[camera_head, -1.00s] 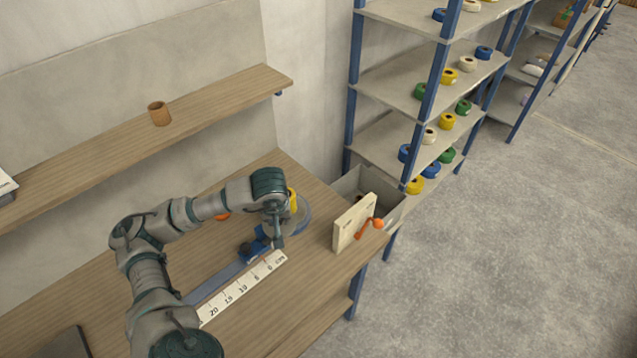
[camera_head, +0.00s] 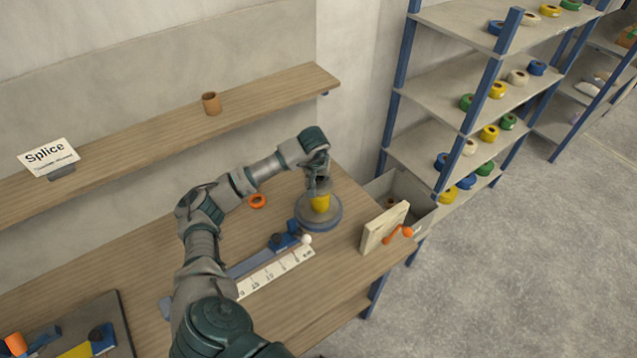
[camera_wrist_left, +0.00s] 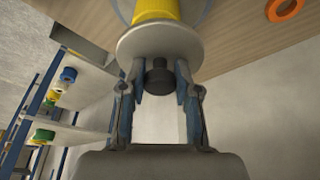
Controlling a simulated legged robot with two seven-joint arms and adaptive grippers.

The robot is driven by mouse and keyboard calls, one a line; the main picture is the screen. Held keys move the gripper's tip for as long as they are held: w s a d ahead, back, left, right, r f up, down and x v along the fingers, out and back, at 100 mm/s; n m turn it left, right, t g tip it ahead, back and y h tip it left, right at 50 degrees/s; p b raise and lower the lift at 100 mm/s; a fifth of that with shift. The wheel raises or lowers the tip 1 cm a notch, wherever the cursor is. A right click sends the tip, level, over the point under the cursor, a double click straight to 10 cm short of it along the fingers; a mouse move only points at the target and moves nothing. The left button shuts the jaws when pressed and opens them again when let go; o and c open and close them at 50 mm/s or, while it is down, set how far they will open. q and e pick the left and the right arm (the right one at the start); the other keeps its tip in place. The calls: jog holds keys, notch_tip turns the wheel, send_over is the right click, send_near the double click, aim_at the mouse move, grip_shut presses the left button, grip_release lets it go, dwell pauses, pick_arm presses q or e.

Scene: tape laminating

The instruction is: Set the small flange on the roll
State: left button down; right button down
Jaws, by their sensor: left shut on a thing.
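My left gripper (camera_head: 319,184) is pointed down at the yellow roll (camera_head: 320,203), which sits on a round grey base (camera_head: 318,220) on the bench. In the left wrist view the gripper (camera_wrist_left: 160,88) is shut on the dark knob (camera_wrist_left: 160,76) of the small flange, a pale grey disc (camera_wrist_left: 160,42). The disc lies right over the end of the yellow roll (camera_wrist_left: 157,10), roughly centred. Whether it touches the roll or hangs slightly above cannot be told. My right gripper is out of view.
A blue dispenser (camera_head: 284,241), a white ball (camera_head: 306,239) and a ruler (camera_head: 275,273) lie left of the base. An orange ring (camera_head: 258,201) lies behind. A pale board with an orange handle (camera_head: 384,228) stands right, before a grey bin (camera_head: 412,202). A shelf (camera_head: 150,117) runs above.

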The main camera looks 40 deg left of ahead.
aim_at(318, 182)
pick_arm(q)
notch_tip(318, 182, down, 3)
jog(key=shift+s+r, duration=0.1)
jog(key=shift+r, duration=0.1)
jog(key=shift+a+f, duration=0.1)
jog(key=shift+f, duration=0.1)
jog(key=shift+f, duration=0.1)
jog(key=c, duration=0.8)
grip_release()
jog(key=shift+c, duration=0.2)
jog(key=shift+r, duration=0.4)
jog(key=v, duration=1.1)
jog(key=shift+r+b, duration=0.25)
jog(key=shift+b, duration=0.05)
jog(key=shift+s+f, duration=0.1)
jog(key=shift+s, duration=0.05)
